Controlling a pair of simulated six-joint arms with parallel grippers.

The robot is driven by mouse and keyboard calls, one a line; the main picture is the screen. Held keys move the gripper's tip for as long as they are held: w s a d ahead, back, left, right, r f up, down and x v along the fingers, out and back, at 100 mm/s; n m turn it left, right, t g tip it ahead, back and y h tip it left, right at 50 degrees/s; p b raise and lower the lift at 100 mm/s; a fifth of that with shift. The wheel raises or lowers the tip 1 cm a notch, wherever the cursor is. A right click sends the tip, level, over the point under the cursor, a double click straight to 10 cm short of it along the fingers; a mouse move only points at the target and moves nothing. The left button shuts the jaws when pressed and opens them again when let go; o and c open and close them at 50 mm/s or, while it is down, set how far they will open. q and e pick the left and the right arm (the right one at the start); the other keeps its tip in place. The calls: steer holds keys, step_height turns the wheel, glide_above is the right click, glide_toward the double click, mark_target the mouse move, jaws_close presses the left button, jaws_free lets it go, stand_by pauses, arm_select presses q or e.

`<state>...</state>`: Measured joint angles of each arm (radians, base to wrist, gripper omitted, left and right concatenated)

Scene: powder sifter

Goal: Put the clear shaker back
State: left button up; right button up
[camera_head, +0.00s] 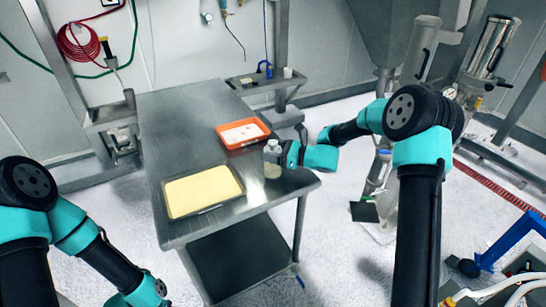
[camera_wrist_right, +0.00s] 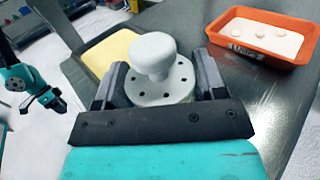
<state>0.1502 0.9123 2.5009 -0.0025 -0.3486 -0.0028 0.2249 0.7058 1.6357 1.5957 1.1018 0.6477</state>
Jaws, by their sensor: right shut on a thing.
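The clear shaker (camera_head: 272,170) is upright at the right side of the steel table, with pale contents low in it. My right gripper (camera_head: 282,155) reaches it from the right and is shut on it. In the right wrist view the shaker's grey top (camera_wrist_right: 160,86), with a round knob and small holes, sits between the two fingers. I cannot tell whether its base touches the table. My left arm is at the lower left of the head view; its gripper (camera_wrist_right: 48,102) shows small in the right wrist view, its opening unclear.
The steel table (camera_head: 178,115) has free room at its far left. An orange tray (camera_head: 262,142) with white powder and small lumps stands behind the shaker. A tray of yellow powder (camera_head: 203,192) lies to the shaker's left. A small shelf (camera_head: 262,84) is beyond.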

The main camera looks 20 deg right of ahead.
steer(key=shift+f, duration=1.2)
steer(key=shift+f, duration=0.15)
steer(key=o, duration=1.2)
steer(key=shift+o, duration=0.2)
steer(key=shift+s+d, duration=0.1)
steer(key=shift+d, duration=0.1)
steer(key=v, duration=1.1)
steer(key=shift+s+d, duration=0.15)
steer(key=shift+d, duration=0.1)
